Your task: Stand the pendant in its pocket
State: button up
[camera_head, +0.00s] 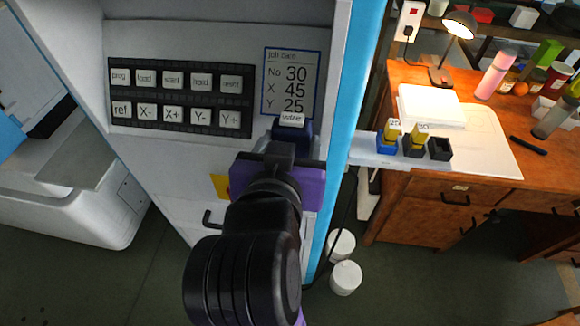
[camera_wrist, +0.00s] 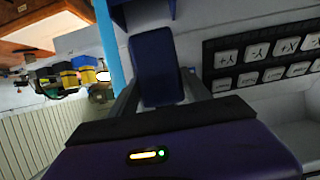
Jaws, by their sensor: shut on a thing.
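The pendant (camera_wrist: 156,65) is a dark blue block. In the wrist view it sits between the two fingers of my gripper (camera_wrist: 160,97), which is shut on it. In the head view only a bit of the pendant (camera_head: 304,131) shows past my gripper (camera_head: 290,147), in front of the machine face just below the job card. A white "wire" label sits at its top; I cannot tell whether it is on the pendant. Another dark blue part (camera_wrist: 146,10), possibly the pocket, shows at the wrist view's top edge, apart from the pendant. In the head view my gripper hides that area.
The key panel (camera_head: 182,96) and job card (camera_head: 291,82) are on the machine face. A narrow shelf (camera_head: 368,155) at right holds small blue and black holders, two with yellow blocks. A wooden bench (camera_head: 400,205) stands beyond. White pots (camera_head: 345,277) stand on the floor.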

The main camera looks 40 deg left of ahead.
jog(key=f, duration=0.6)
jog(key=shift+s+d+f, duration=0.1)
jog(key=shift+s+f, duration=0.05)
jog(key=shift+s, duration=0.05)
jog(key=shift+w+f+p, duration=0.2)
jog(key=shift+f+p, duration=0.1)
jog(key=o, duration=1.7)
jog(key=shift+f, duration=0.15)
jog(key=shift+c, duration=0.2)
jog(key=shift+r, duration=0.2)
jog(key=v, duration=1.2)
jog(key=shift+b, duration=0.4)
